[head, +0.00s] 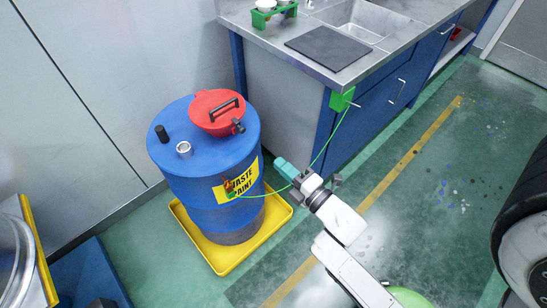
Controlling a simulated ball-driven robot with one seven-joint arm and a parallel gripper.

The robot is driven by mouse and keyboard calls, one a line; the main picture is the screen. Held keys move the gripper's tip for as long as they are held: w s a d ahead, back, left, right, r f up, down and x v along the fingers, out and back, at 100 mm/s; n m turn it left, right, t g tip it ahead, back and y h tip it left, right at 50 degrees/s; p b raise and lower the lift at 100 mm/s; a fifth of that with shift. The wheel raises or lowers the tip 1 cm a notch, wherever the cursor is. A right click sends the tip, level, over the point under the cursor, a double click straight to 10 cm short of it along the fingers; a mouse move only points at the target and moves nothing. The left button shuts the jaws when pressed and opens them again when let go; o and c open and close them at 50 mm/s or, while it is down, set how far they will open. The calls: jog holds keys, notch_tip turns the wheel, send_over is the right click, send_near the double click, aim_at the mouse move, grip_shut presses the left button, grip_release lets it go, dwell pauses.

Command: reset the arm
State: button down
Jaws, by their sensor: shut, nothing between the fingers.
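My gripper (285,168) shows near the middle of the head view, at the end of my white arm. It is shut and holds nothing. My arm (340,218) reaches up from the bottom of the view and points up and left, over the open floor. The gripper is to the right of a blue waste paint drum (210,175) and appears apart from it. A thin green cable (330,145) runs from the drum's front to a green box (342,99) on the cabinet corner, and passes close to my gripper; I cannot tell whether they touch.
The drum has a red lid (217,112) and stands in a yellow tray (228,257). A metal counter (400,37) with blue cabinets lies behind. A large wheel (525,215) is at the right edge. Green floor (440,190) is clear between wheel and cabinets.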

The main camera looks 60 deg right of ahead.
jog(key=shift+s+a, duration=0.1)
jog(key=shift+s, duration=0.4)
dwell(0.3)
